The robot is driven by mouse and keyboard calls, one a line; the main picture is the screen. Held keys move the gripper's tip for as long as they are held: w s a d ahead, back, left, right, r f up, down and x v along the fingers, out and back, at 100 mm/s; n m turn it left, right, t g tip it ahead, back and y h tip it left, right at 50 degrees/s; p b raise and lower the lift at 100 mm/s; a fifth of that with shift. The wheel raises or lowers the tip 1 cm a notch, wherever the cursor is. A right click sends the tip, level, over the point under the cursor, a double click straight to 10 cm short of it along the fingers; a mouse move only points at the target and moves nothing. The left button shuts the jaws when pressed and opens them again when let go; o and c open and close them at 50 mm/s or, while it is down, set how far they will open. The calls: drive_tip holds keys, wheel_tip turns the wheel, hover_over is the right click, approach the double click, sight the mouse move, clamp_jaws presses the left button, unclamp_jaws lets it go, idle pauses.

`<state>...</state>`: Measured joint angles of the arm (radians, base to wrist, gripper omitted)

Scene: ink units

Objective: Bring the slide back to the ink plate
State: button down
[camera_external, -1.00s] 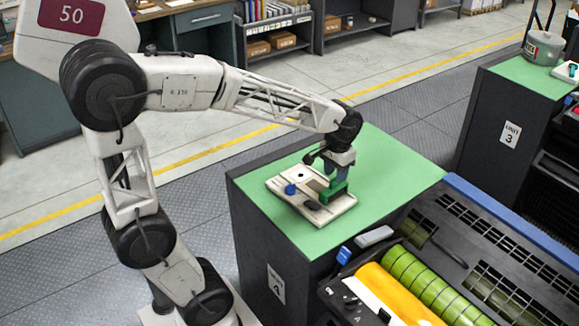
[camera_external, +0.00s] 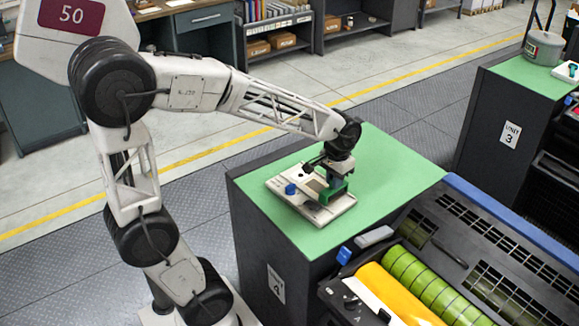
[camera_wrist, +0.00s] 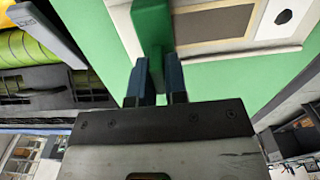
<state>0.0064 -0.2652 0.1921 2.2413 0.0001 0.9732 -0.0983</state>
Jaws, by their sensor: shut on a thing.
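The ink plate (camera_external: 343,206) is a flat off-white unit on the green cabinet top, with a blue knob (camera_external: 290,189) on its left part. The green slide (camera_external: 326,197) is at the plate, below my gripper (camera_external: 337,178). In the wrist view my gripper (camera_wrist: 157,64) has its two blue fingers on either side of the slide's upright green block (camera_wrist: 152,25) and is shut on it. The plate's pale frame (camera_wrist: 240,46) with a tan rectangle shows beyond. The slide's contact with the plate is partly hidden by my gripper.
The green cabinet top (camera_external: 385,170) is clear right of and behind the plate. A press with yellow and green rollers (camera_external: 415,272) adjoins at the front right. A grey block (camera_external: 374,236) and blue knob (camera_external: 343,256) stand near its edge. Another cabinet (camera_external: 505,130) is farther right.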

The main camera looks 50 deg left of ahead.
drive_tip(key=shift+a, duration=0.1)
drive_tip(key=a, duration=0.6)
drive_tip(key=s+a, duration=0.1)
drive_tip(key=a, duration=1.1)
drive_tip(key=shift+s, duration=0.35)
drive_tip(key=shift+a, duration=0.1)
drive_tip(key=c, duration=1.1)
unclamp_jaws()
drive_tip(key=shift+c, duration=0.2)
drive_tip(key=shift+r, duration=0.1)
wheel_tip(320, 180, up, 8)
drive_tip(key=shift+f, duration=0.2)
